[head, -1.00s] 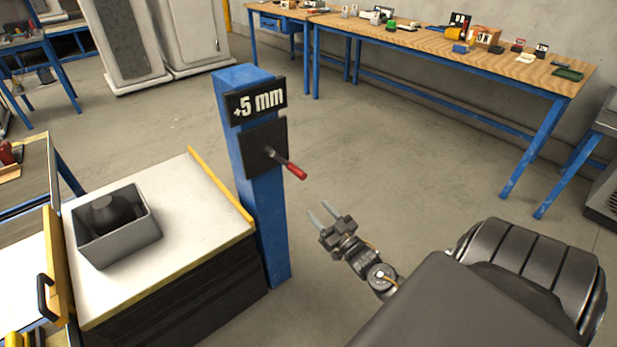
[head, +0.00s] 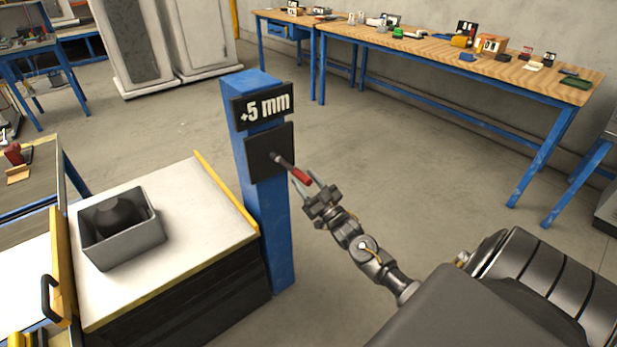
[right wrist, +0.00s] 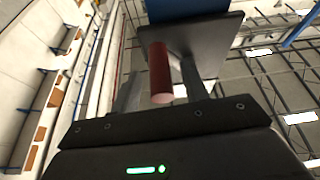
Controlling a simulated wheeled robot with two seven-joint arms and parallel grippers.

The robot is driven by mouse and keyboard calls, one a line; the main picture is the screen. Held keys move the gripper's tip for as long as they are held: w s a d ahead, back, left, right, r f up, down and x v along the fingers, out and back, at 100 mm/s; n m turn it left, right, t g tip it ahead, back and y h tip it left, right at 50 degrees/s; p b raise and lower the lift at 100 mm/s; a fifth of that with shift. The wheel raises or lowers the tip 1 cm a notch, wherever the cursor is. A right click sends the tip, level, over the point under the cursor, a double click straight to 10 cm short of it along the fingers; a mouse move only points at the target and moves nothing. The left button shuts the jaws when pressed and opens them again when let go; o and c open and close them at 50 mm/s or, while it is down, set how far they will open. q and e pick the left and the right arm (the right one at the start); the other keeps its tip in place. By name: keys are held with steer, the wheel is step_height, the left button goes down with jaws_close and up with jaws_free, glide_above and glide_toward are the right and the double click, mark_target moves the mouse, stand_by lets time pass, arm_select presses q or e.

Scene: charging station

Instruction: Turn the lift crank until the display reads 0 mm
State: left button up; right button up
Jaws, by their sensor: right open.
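The lift crank's red handle (head: 302,178) sticks out from a black plate (head: 269,151) on the blue column. The display (head: 265,106) above it reads +5 mm. My right gripper (head: 307,186) is open just below the red handle, its fingers pointing up toward it. In the right wrist view, the red handle (right wrist: 160,74) shows between the two open fingers (right wrist: 158,88), and the fingers do not close on it. From these views I cannot tell whether either finger touches it. My left gripper is not in view.
A lift table (head: 170,190) with a white top stands left of the column and carries a grey open box (head: 125,245) with a dark round object inside. A workbench (head: 450,55) with small items stands at the back right.

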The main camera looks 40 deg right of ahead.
steer(key=shift+w+r, duration=0.15)
steer(key=shift+w, duration=0.3)
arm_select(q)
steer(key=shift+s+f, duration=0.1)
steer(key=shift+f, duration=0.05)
